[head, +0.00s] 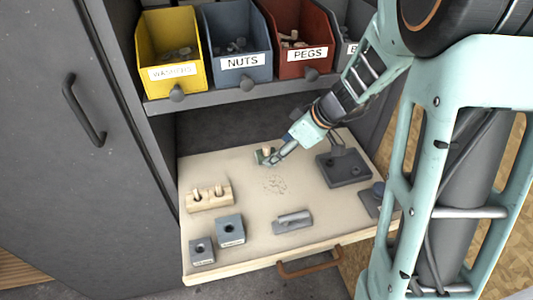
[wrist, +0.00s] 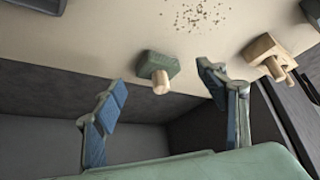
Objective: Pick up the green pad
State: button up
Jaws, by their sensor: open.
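The green pad (wrist: 155,62) is a small dark green block with a wooden peg (wrist: 160,82) standing out of it. It sits on the pale board near its back edge. In the head view the pad (head: 260,157) shows small, partly hidden by my gripper (head: 272,156). In the wrist view my gripper (wrist: 163,82) is open and empty, one blue-padded finger on either side of the pad's line. The fingertips look apart from the pad.
The pull-out board (head: 270,229) holds a wooden block with pegs (head: 209,198), blue-grey holed blocks (head: 229,231), a grey clamp-like part (head: 292,222) and a dark plate (head: 345,170). Bins of washers, nuts and pegs (head: 237,42) stand on a shelf above. The board's middle is mostly clear.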

aim_at(267, 148)
jog(key=a, duration=0.1)
jog(key=w+a, duration=0.1)
jog(key=a, duration=0.1)
jog(key=shift+w+p, duration=0.2)
jog(key=shift+p, duration=0.1)
jog(key=shift+x, duration=1.45)
jog(key=shift+d, duration=0.2)
jog(key=shift+f, duration=0.1)
jog(key=c, duration=1.2)
